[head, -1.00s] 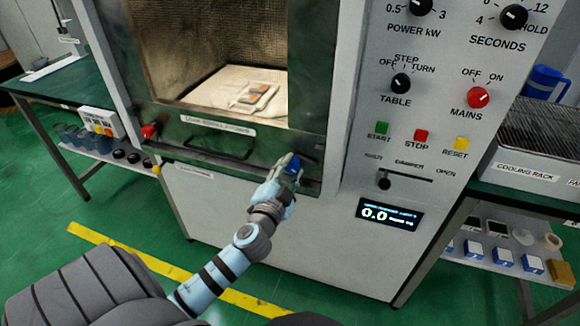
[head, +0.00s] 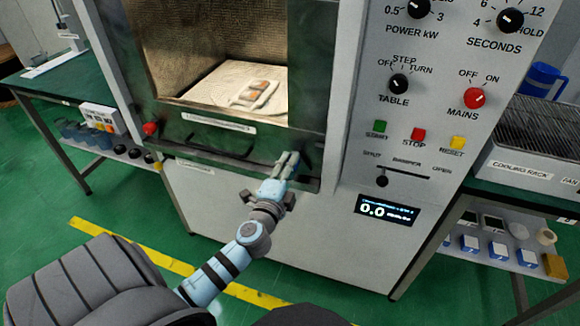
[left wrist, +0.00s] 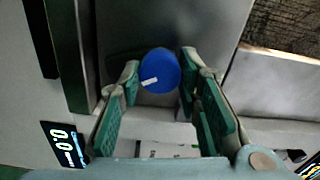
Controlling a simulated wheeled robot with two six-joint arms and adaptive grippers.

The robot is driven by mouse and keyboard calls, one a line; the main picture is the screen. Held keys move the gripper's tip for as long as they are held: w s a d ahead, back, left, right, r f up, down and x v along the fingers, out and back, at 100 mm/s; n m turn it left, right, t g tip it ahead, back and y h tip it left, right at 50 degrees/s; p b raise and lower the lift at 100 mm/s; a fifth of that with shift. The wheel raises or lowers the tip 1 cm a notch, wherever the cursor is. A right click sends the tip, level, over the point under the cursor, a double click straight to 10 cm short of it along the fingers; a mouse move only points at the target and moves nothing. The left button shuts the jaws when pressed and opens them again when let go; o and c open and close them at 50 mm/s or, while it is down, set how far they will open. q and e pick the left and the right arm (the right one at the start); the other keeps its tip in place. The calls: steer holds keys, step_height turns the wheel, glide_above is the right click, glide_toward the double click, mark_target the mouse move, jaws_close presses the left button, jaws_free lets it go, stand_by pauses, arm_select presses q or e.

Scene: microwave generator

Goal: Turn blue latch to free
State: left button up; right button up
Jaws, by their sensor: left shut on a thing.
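The blue latch (left wrist: 160,71) is a round blue knob with a short white mark, on the lower front of the microwave door. In the left wrist view it sits between my left fingertips, one on each side, and the white mark points to the lower left. My left gripper (head: 288,160) is shut on the blue latch at the lower right corner of the door (head: 200,140). It also shows in the left wrist view (left wrist: 160,76). In the head view the fingers hide the latch. My right gripper is in neither view.
A dark door handle (head: 217,147) lies left of my gripper, with a red knob (head: 150,129) further left. The control panel with a red mains knob (head: 474,98) and a lit display (head: 387,210) is to the right. A tray (head: 257,93) lies inside the chamber.

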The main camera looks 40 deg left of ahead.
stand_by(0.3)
arm_select(q)
steer(key=o, duration=1.1)
steer(key=shift+o, duration=0.2)
steer(key=v, duration=1.2)
